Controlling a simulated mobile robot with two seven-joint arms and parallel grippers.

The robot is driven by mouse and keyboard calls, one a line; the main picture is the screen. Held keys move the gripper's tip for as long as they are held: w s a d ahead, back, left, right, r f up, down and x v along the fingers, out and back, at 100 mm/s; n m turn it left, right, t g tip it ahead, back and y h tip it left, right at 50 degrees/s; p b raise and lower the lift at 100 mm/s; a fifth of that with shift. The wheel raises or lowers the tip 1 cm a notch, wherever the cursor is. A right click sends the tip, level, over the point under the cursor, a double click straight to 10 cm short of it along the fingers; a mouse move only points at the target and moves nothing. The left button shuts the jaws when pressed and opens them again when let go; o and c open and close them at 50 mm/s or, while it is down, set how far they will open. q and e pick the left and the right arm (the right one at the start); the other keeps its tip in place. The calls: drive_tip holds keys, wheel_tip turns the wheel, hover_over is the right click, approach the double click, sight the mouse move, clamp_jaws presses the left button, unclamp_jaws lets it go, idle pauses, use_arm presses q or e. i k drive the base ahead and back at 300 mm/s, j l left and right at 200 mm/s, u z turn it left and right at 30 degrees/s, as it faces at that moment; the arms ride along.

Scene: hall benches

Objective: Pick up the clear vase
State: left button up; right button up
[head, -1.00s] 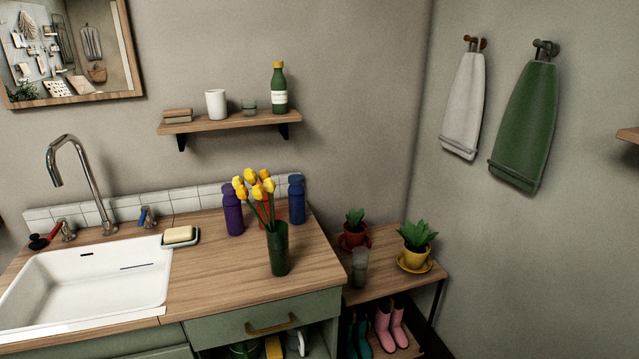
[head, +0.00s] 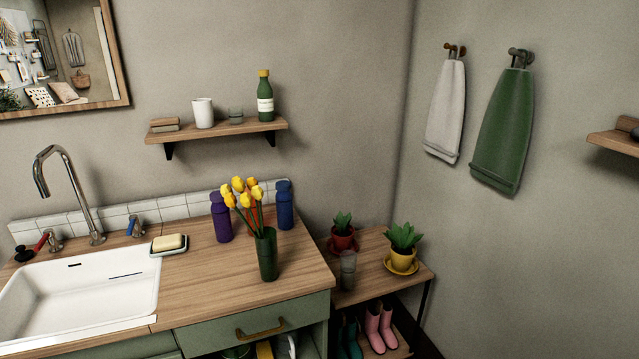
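A clear, greyish see-through vase (head: 348,270) stands upright on the low wooden bench (head: 376,284) to the right of the sink counter. It looks empty. It stands in front of a red potted plant (head: 343,238) and to the left of a yellow potted plant (head: 402,256). A dark green vase (head: 266,255) with yellow tulips (head: 245,192) stands on the counter near its right end. Neither of my grippers is in the head view.
The counter (head: 210,286) holds a white sink (head: 80,296), a soap dish (head: 168,250), and purple (head: 221,220) and blue (head: 285,208) bottles. Pink boots (head: 380,328) stand under the bench. A wall shelf (head: 215,131) hangs above. The counter's front middle is clear.

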sight(349, 258)
drive_tip(key=u, duration=1.35)
drive_tip(key=z, duration=1.15)
drive_tip(key=i+l+u, duration=0.35)
drive_tip(key=i+l, duration=0.75)
